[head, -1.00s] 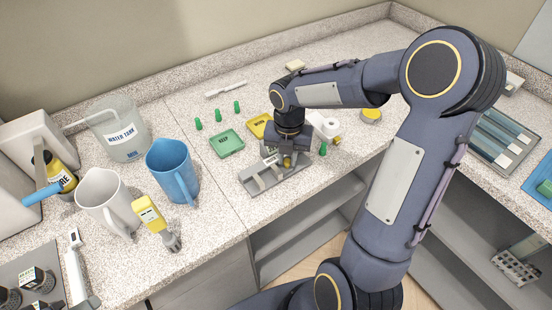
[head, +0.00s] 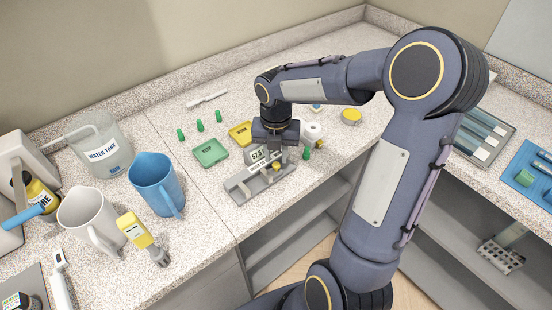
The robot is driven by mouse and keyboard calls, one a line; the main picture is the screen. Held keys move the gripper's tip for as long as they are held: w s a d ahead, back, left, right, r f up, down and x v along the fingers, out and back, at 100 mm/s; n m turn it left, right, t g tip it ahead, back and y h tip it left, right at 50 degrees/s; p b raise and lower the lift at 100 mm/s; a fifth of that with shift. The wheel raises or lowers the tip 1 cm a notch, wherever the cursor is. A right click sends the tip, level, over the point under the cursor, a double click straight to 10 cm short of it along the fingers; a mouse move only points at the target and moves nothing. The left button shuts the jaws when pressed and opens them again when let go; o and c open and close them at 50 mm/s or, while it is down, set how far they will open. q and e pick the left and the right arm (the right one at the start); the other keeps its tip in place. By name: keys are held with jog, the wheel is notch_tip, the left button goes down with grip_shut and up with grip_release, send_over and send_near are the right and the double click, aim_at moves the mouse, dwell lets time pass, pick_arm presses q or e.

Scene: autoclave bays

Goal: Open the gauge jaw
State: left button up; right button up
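The gauge (head: 246,187) is a grey metal fixture with upright jaw parts and a small display, on the counter near its front edge. My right gripper (head: 281,154) points down over the right part of the gauge. Its fingers are small and partly hidden by its own body, so I cannot tell whether they are open or touching the gauge. My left gripper is not in view.
A green tray (head: 210,153) and a yellow tray (head: 241,133) lie behind the gauge. Several green pegs (head: 200,125) stand farther back. A blue jug (head: 157,184), a white jug (head: 91,219) and a water tank (head: 98,146) stand at left. A yellow handheld tool (head: 136,231) lies in front.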

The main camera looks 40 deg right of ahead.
aim_at(276, 165)
notch_tip(276, 165, up, 5)
jog(key=shift+f, duration=0.1)
jog(key=shift+r, duration=0.2)
dwell(0.4)
jog(key=shift+s+a+r, duration=0.1)
jog(key=shift+s, duration=0.05)
jog(key=s+a+r+m+t+y, duration=0.1)
jog(key=s+a+m, duration=0.4)
jog(key=m, duration=0.9)
jog(key=s+a+m+t+y, duration=0.2)
jog(key=s+a+m+t, duration=0.2)
jog(key=s+m, duration=0.8)
jog(key=m, duration=0.3)
jog(key=shift+s+a+r+m+t+y, duration=0.3)
jog(key=shift+a+r+y, duration=0.1)
jog(key=shift+d, duration=0.1)
